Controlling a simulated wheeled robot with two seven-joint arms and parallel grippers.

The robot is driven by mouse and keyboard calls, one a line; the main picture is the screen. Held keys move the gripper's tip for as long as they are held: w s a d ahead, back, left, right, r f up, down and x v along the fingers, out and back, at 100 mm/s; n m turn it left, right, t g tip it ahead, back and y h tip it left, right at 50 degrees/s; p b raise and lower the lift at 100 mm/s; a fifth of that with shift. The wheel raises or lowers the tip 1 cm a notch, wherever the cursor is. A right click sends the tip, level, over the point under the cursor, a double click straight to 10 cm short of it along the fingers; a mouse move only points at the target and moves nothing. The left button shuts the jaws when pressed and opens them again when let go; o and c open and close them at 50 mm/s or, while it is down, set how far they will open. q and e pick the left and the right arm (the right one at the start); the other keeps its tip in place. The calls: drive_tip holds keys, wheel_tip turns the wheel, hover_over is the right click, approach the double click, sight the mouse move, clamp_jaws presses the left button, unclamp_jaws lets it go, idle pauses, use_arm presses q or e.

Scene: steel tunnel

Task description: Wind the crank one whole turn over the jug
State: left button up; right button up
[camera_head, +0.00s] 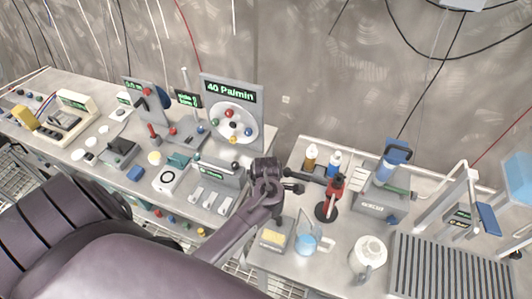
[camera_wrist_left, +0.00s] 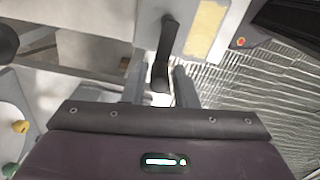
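A red device with a black round foot (camera_head: 327,210) stands on the right bench. A dark crank arm (camera_head: 312,177) reaches left from its top towards my left gripper (camera_head: 281,188). In the left wrist view a dark lever, apparently this crank (camera_wrist_left: 168,40), ends between the two grey fingers of my left gripper (camera_wrist_left: 163,88). The fingers stand apart on either side of it; firm contact does not show. A clear jug with blue in it (camera_head: 306,240) stands in front of the red device. A white lidded jug (camera_head: 368,256) stands further right. My right gripper is out of view.
A grey box with a yellow top (camera_head: 275,237) sits left of the clear jug. Small bottles (camera_head: 311,157) stand behind the crank. A ribbed grey rack (camera_head: 450,268) fills the right. A dial board (camera_head: 232,110) stands on the left bench, and a gap separates the benches.

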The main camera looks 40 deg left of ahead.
use_arm(q)
clamp_jaws()
drive_tip(key=shift+w, duration=0.15)
drive_tip(key=shift+w+m, duration=0.15)
drive_tip(key=shift+m, duration=0.45)
drive_tip(key=m, duration=0.1)
drive_tip(key=w+m, duration=0.1)
drive_tip(key=m, duration=0.1)
drive_tip(key=shift+w, duration=0.15)
drive_tip(key=m, duration=0.1)
drive_tip(key=w+m, duration=0.1)
drive_tip(key=m, duration=0.1)
drive_tip(key=shift+d, duration=0.15)
drive_tip(key=m, duration=0.2)
drive_tip(key=w+m, duration=0.1)
drive_tip(key=d+m, duration=0.1)
drive_tip(key=m, duration=0.1)
drive_tip(key=shift+w+d+m, duration=0.1)
drive_tip(key=shift+w+m, duration=0.2)
drive_tip(key=shift+w+d+m, duration=0.1)
drive_tip(key=shift+d+m, duration=0.55)
drive_tip(key=shift+m, duration=1.25)
drive_tip(key=shift+w+d+m, duration=0.15)
drive_tip(key=shift+d+m, duration=0.55)
drive_tip(key=shift+m, duration=1.2)
drive_tip(key=shift+w+d+m, duration=0.1)
drive_tip(key=shift+d+m, duration=0.55)
drive_tip(key=shift+m, duration=1.25)
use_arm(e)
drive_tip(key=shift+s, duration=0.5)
